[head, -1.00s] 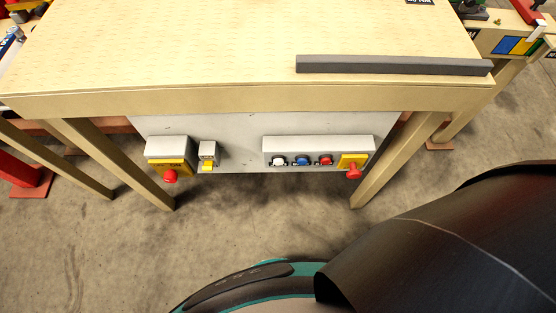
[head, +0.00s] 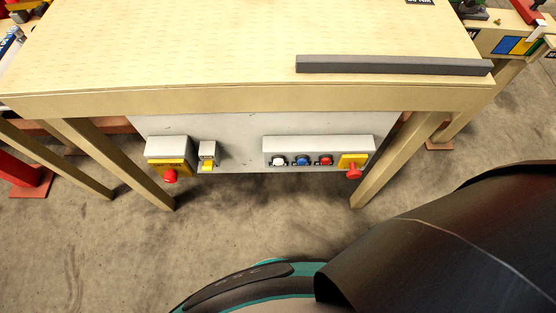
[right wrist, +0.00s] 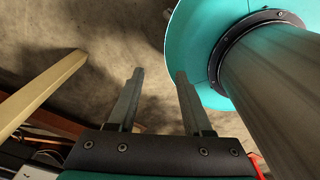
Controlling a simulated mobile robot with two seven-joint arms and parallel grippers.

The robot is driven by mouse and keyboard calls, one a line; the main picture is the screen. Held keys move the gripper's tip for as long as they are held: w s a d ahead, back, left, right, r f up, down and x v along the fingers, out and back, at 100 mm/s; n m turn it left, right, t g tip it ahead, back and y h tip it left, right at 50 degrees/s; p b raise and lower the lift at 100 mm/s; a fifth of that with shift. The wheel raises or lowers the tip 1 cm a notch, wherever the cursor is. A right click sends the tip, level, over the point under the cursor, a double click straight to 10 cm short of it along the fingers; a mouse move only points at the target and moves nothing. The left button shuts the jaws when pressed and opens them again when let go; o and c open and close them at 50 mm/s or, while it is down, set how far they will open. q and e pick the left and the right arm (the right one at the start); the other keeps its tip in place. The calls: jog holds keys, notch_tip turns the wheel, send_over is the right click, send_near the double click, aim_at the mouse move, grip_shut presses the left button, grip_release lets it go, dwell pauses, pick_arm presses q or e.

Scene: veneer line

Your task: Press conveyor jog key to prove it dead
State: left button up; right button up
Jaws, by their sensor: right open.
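A grey control panel (head: 230,125) hangs under the front edge of the wooden table. Its right-hand box (head: 318,143) carries a white button (head: 279,161), a blue button (head: 302,160) and a red button (head: 325,160). I cannot tell by markings which is the jog key. A red mushroom button (head: 353,171) on a yellow plate is at its right end. My right gripper (right wrist: 158,82) is open and empty in the right wrist view, over bare floor and apart from the panel. It does not show in the head view. My left gripper is not in view.
Another red mushroom button (head: 170,176) and a small box with a yellow part (head: 208,165) are at the panel's left. The wooden table (head: 230,50) overhangs the panel, with a dark grey bar (head: 392,65) on top. Table legs (head: 395,165) flank the panel. The floor in front is clear.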

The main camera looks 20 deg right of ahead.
dwell(0.4)
grip_shut()
dwell(1.5)
